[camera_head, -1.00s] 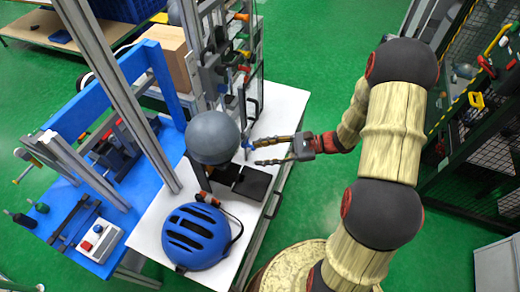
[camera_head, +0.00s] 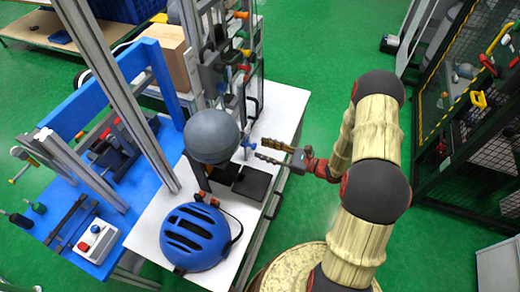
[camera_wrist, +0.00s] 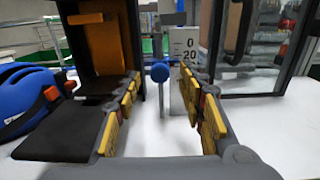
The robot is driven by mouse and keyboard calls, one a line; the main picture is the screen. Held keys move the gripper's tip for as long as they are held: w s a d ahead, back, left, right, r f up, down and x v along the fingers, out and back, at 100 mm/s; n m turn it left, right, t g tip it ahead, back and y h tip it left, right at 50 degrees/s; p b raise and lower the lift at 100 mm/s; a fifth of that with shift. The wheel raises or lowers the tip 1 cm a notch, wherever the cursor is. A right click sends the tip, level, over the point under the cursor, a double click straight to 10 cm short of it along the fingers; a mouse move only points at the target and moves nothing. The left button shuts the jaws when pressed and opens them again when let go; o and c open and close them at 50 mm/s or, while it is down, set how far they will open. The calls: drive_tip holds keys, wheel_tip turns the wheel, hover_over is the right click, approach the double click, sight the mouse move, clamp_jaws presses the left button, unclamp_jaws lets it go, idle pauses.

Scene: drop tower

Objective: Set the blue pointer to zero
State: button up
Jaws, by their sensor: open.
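The blue pointer (camera_wrist: 159,73) shows in the wrist view as a round blue knob on a thin stem. It stands just left of a pale scale plate (camera_wrist: 186,62) marked 0 and 20, and appears a little below the 20 figure. In the head view the blue pointer (camera_head: 246,144) is small, at the right side of the test stand. My gripper (camera_head: 260,150) is open and empty, with its fingertips just right of the pointer. In the wrist view the knob appears between the two yellow-padded fingers of my gripper (camera_wrist: 160,82); I cannot tell whether they touch it.
A grey ball (camera_head: 212,136) sits on the stand above dark plates (camera_head: 252,183). A blue helmet (camera_head: 195,237) lies on the white table (camera_head: 286,108). A clear-panelled frame (camera_wrist: 250,92) stands close right of the fingers. The green floor right of the table is open.

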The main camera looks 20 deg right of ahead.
sight(249, 145)
drive_tip(key=shift+x, duration=1.15)
drive_tip(key=shift+c, duration=1.1)
drive_tip(key=c, duration=0.8)
clamp_jaws()
